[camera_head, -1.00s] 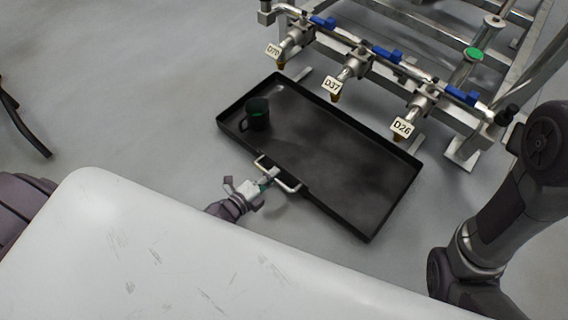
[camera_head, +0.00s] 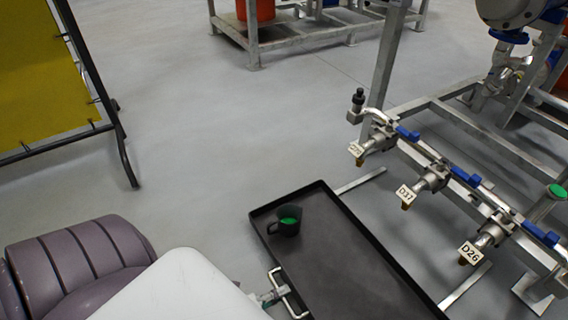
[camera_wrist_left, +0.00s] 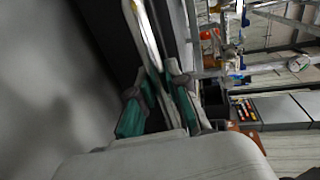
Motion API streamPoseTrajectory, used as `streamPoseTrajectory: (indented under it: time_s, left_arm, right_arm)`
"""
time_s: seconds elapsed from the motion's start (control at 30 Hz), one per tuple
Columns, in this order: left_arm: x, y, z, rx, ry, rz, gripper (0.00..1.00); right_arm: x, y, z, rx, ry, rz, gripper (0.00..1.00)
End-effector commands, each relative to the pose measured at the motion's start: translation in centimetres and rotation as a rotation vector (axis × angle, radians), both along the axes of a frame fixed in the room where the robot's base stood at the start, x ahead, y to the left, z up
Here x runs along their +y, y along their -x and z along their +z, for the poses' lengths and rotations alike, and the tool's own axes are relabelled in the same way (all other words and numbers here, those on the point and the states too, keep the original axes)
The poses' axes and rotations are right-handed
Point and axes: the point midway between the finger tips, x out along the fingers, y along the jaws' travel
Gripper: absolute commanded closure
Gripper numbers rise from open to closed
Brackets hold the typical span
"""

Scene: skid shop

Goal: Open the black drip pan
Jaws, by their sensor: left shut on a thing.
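The black drip pan (camera_head: 345,262) is a shallow rectangular tray on the floor in the head view, beside the valve frame; its lower end is cut off by the picture edge. A dark mug (camera_head: 283,225) with a green inside stands in its left corner. A pale metal handle (camera_head: 275,273) is on the pan's near side. In the left wrist view, the teal-padded fingers (camera_wrist_left: 158,98) close around the handle bar (camera_wrist_left: 149,36). My right gripper is not in view.
Valves with blue levers (camera_head: 408,133) and tags such as D37 (camera_head: 405,193) are mounted on a metal frame (camera_head: 480,128) right of the pan. A yellow screen (camera_head: 45,75) stands at the far left. Open grey floor (camera_head: 205,135) lies behind the pan.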

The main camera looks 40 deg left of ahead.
Motion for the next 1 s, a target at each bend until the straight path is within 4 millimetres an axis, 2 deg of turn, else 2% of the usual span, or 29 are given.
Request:
streamPoseTrajectory:
  time_s: [0.27, 0.3, 0.47, 0.77, 0.87, 1.0]
  left_arm:
    - [0.1, 0.1, -0.1, 0.002, -0.001, 0.001, 1.00]
    - [0.1, 0.0, -0.1, 0.002, -0.001, 0.001, 0.83]
    - [0.1, 0.0, -0.1, 0.002, -0.001, 0.001, 0.59]
    - [0.1, 0.1, 0.0, 0.001, -0.001, 0.001, 0.59]
    - [0.3, 0.8, 0.1, 0.002, -0.001, 0.001, 0.59]
    - [1.1, 3.0, 0.5, 0.005, -0.001, 0.001, 0.59]
  right_arm:
    - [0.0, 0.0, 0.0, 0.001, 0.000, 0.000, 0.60]
    - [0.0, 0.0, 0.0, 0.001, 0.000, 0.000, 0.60]
    - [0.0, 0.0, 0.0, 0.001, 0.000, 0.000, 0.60]
    - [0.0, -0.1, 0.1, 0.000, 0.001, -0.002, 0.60]
    - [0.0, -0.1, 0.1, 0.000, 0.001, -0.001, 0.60]
    - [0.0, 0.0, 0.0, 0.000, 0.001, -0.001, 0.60]
